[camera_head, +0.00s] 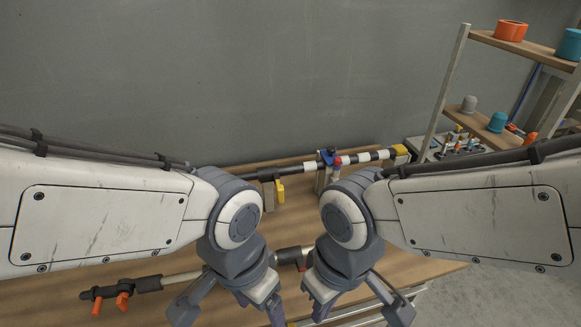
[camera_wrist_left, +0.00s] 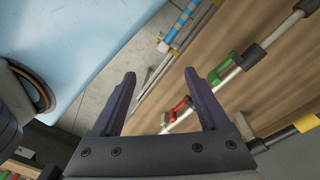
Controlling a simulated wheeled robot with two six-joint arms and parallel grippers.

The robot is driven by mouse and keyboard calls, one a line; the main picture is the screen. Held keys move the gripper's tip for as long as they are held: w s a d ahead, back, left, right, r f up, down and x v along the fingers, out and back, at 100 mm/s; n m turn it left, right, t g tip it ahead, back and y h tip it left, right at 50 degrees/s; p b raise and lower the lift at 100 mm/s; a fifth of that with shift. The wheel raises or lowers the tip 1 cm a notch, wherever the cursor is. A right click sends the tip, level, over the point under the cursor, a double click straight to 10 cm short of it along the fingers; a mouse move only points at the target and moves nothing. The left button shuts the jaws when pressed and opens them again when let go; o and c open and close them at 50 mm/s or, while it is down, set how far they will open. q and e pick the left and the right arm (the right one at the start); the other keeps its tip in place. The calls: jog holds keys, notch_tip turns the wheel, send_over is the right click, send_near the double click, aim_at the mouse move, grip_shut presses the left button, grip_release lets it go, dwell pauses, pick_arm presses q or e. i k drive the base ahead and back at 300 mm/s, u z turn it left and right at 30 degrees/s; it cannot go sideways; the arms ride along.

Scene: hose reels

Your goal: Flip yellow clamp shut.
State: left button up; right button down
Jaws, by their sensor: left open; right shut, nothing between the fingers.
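A small yellow clamp lever (camera_head: 280,192) hangs down beside a black pipe at the back of the wooden bench in the head view. A second yellow piece (camera_head: 321,312) shows low down near my right gripper, partly cut off; I cannot tell if it is a clamp. My right gripper (camera_head: 304,314) is shut and empty at the bottom of the head view, largely hidden by its wrist. My left gripper (camera_wrist_left: 160,76) is open and empty in the left wrist view, its fingers apart above the floor and bench edge. Neither gripper touches the yellow lever.
A black-and-white banded pipe (camera_head: 370,158) runs along the back of the bench. A pipe with orange clamps (camera_head: 122,300) lies front left. Red (camera_wrist_left: 181,108) and green (camera_wrist_left: 222,69) clamps show in the left wrist view. A shelf (camera_head: 525,44) stands right.

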aim_at(280, 189)
jog(key=z, duration=0.55)
jog(key=k, duration=0.65)
jog(key=z, duration=0.6)
jog(key=i, duration=1)
jog(key=u, duration=0.8)
